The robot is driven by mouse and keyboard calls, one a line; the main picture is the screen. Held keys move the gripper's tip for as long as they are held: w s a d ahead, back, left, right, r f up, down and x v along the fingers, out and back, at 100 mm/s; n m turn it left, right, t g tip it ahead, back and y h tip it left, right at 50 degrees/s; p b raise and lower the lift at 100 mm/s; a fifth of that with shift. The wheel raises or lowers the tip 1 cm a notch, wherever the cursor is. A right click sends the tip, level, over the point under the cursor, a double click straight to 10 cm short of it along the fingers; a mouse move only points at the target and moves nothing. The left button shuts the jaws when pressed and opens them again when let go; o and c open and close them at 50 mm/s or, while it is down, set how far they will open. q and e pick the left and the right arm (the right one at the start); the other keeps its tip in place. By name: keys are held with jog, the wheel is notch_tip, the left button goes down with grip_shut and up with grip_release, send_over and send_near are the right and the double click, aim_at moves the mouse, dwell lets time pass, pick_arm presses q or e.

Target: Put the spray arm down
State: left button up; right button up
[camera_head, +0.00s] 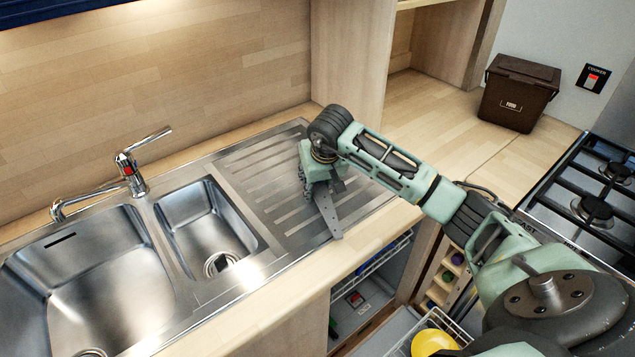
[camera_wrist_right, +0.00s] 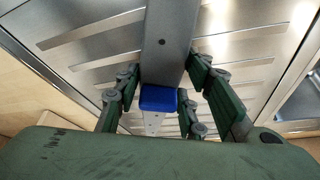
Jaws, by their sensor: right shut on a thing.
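The spray arm (camera_head: 328,213) is a flat grey metal bar over the right side of the ribbed steel drainer (camera_head: 262,188). One end points toward the front edge of the counter. In the right wrist view the spray arm (camera_wrist_right: 168,40) runs between my fingers, with a blue block at its middle. My right gripper (camera_head: 316,190) is shut on it, and the fingers also show on both sides of the bar in the wrist view (camera_wrist_right: 163,92). I cannot tell whether the bar touches the drainer. My left gripper is not in view.
A sink with two bowls (camera_head: 100,275) and a tap (camera_head: 130,175) lies left of the drainer. A brown food bin (camera_head: 518,95) stands on the counter at the back right. A gas hob (camera_head: 590,195) is at the right. Below the counter, an open rack (camera_head: 375,262) shows.

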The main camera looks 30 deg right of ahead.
jog(key=o, duration=1.3)
jog(key=shift+f, duration=0.1)
jog(key=shift+o, duration=0.2)
jog(key=shift+r, duration=0.35)
jog(key=b+v, duration=0.1)
jog(key=v, duration=1)
jog(key=shift+s+r+b, duration=0.2)
jog(key=shift+r+b, duration=0.1)
jog(key=shift+b, duration=0.05)
